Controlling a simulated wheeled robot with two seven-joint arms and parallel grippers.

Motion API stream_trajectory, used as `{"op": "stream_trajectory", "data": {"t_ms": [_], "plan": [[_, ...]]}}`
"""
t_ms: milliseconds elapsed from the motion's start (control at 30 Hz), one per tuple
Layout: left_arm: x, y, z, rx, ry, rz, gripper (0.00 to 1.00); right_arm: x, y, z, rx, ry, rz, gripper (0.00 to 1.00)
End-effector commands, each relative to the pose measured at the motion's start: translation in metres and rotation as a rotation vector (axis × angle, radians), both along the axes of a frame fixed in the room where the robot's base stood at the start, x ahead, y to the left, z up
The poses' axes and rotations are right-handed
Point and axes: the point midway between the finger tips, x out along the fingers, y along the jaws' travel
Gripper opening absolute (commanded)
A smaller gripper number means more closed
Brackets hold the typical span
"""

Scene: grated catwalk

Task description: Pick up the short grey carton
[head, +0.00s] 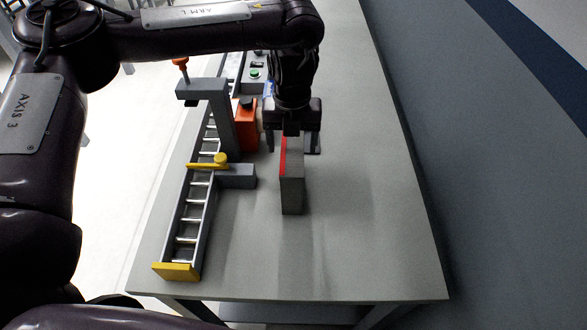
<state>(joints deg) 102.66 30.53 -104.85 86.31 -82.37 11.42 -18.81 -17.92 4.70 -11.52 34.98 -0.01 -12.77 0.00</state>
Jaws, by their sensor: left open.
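The short grey carton (292,192) stands upright on the grey table (375,220), with a red strip along its upper left side. My left gripper (292,142) points down over the far part of the carton. Its two fingers are apart, one to the left and one to the right of the carton's far end. The gripper hides that far end, and I cannot tell whether either finger touches it. My right gripper is not in view.
A green button (254,73) is behind. The table's right and front are clear.

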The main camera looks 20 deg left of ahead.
Motion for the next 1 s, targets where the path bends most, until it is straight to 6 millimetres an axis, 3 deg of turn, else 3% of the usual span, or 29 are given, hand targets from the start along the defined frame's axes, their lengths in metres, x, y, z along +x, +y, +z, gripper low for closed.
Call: {"op": "stream_trajectory", "data": {"t_ms": [100, 300, 533, 1000], "plan": [[-0.001, 0.000, -0.015, 0.003, 0.004, -0.001, 0.71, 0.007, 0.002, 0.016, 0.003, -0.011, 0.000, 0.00], [0.000, 0.000, -0.039, 0.002, 0.002, 0.001, 0.71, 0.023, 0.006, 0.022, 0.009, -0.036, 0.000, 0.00], [0.000, 0.000, -0.042, 0.001, 0.000, 0.001, 0.71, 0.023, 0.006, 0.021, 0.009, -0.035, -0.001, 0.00], [0.000, 0.000, -0.042, 0.001, 0.000, 0.000, 0.11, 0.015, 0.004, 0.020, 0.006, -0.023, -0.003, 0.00]]}}
